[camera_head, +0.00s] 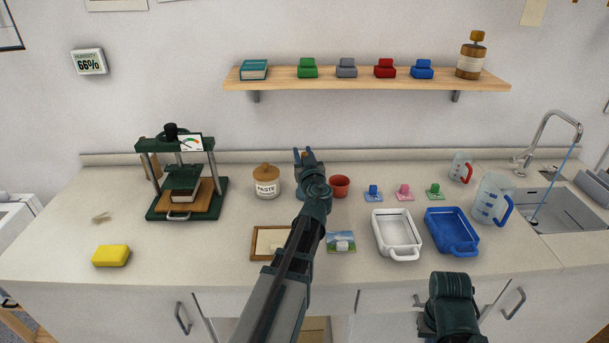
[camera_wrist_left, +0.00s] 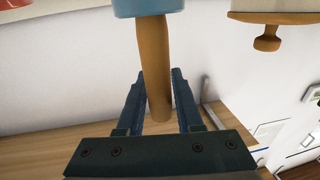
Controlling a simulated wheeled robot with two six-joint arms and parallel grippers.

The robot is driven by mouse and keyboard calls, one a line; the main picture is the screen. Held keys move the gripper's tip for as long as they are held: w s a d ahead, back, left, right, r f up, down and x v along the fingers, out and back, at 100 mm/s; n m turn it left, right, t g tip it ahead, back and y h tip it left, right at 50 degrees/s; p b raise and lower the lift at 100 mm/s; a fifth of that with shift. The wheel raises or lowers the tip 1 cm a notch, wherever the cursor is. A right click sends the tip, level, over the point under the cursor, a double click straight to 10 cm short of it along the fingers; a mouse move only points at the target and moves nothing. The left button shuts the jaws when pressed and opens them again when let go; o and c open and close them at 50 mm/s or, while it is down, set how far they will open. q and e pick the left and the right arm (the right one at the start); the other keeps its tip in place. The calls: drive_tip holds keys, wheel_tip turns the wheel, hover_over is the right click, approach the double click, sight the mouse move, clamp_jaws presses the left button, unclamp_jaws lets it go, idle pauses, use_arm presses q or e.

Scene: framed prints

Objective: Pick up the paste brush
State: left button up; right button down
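The paste brush shows in the left wrist view as a brown wooden handle (camera_wrist_left: 155,65) standing out of a light blue cup (camera_wrist_left: 147,7). My left gripper (camera_wrist_left: 159,85) is open, with its two dark blue fingers on either side of the handle. A gap shows at least on the right side of the handle; contact on the left is unclear. In the head view my left gripper (camera_head: 303,153) is above the back middle of the counter and my arm hides most of the cup and brush. My right gripper is out of view; only part of that arm shows at lower right.
A paste jar (camera_head: 266,182) stands left of the gripper and a red cup (camera_head: 340,186) right of it. A green press (camera_head: 184,176) is farther left. A white tray (camera_head: 397,234) and blue tray (camera_head: 452,231) lie to the right. A shelf (camera_head: 365,79) hangs above.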

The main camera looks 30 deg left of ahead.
use_arm(q)
clamp_jaws()
idle(1.1)
